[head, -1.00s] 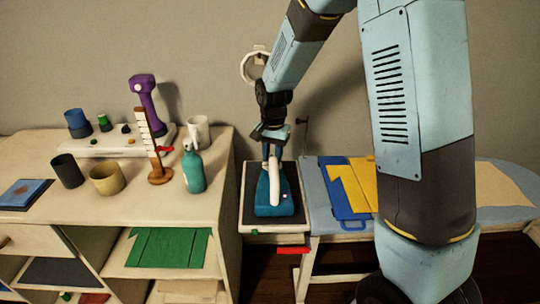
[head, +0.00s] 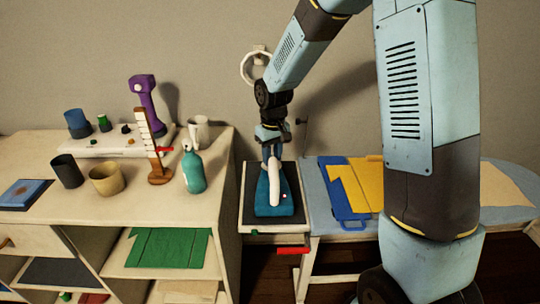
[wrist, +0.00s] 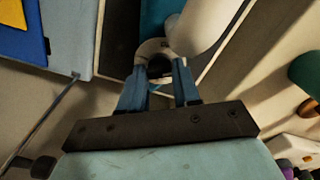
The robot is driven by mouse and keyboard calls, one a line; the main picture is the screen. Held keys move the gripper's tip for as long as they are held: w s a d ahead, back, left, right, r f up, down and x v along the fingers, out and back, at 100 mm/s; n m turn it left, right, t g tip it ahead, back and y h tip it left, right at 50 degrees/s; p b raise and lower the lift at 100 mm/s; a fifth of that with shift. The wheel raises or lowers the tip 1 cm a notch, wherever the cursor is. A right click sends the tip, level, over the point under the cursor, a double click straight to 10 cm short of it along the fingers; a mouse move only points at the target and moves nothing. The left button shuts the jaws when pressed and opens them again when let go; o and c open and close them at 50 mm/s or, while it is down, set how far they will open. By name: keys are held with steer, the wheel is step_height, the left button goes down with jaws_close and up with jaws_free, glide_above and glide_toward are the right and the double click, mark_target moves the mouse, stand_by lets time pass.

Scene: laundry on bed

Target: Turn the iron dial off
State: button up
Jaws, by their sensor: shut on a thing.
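The iron (head: 263,208) is teal with a white handle (head: 273,186). It rests on a dark pad on the small stand, and a small pale spot shows on its right side. My gripper (head: 271,150) is above the iron's rear end, pointing down. In the wrist view, the two blue fingertips of my gripper (wrist: 159,70) are closed around the dark round dial (wrist: 158,68) inside a pale ring, behind the white handle. The dial's markings cannot be read. In the head view the dial is hidden by the gripper.
A cabinet (head: 120,205) stands left, with a teal spray bottle (head: 194,172), cups and a purple device (head: 142,98). An ironing board with blue and yellow cloth (head: 358,185) is at right. A red-handled part (head: 293,250) sticks out below the stand.

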steer(key=n, duration=1.1)
steer(key=shift+n, duration=0.4)
stand_by(0.3)
steer(key=o, duration=0.8)
